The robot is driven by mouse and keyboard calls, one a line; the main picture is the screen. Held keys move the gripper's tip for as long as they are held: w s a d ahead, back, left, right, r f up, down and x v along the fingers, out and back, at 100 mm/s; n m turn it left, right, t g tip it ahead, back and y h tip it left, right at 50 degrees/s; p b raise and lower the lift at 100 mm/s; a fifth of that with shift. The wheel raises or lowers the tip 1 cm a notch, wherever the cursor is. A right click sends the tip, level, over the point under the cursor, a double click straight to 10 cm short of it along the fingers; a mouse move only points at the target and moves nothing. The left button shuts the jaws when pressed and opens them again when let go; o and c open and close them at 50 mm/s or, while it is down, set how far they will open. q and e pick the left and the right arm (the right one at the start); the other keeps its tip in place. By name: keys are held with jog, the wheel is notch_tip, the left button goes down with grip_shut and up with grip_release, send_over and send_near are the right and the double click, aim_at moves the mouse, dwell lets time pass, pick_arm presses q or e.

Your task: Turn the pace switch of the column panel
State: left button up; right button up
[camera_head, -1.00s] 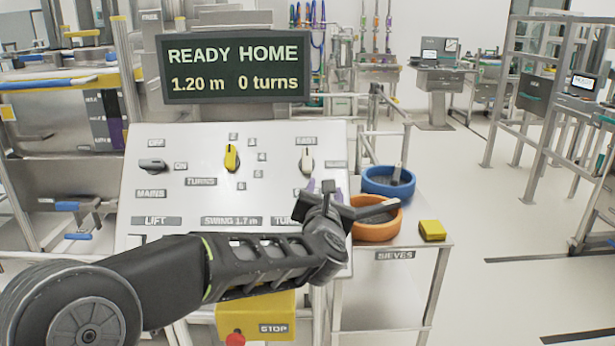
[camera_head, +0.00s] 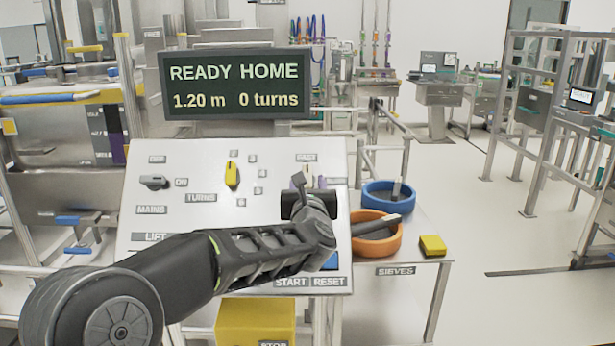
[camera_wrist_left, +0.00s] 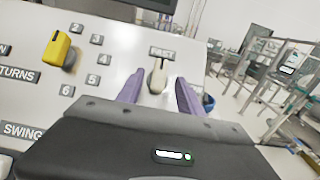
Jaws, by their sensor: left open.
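In the left wrist view the two purple fingers of the open gripper (camera_wrist_left: 159,88) stand apart, one on each side of the knob. I cannot tell whether either finger touches it. The knob points up towards FAST. My right gripper is not in view.
A yellow turns knob (camera_head: 232,174) and a grey mains knob (camera_head: 153,182) are left on the panel. The display (camera_head: 236,84) reads READY HOME, 1.20 m, 0 turns. Blue (camera_head: 370,200) and orange (camera_head: 372,248) sieves and a yellow block (camera_head: 433,245) stand on the right-hand stand.

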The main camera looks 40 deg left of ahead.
pick_arm(q)
jog(key=shift+x, duration=1.45)
jog(key=shift+c, duration=0.5)
grip_shut()
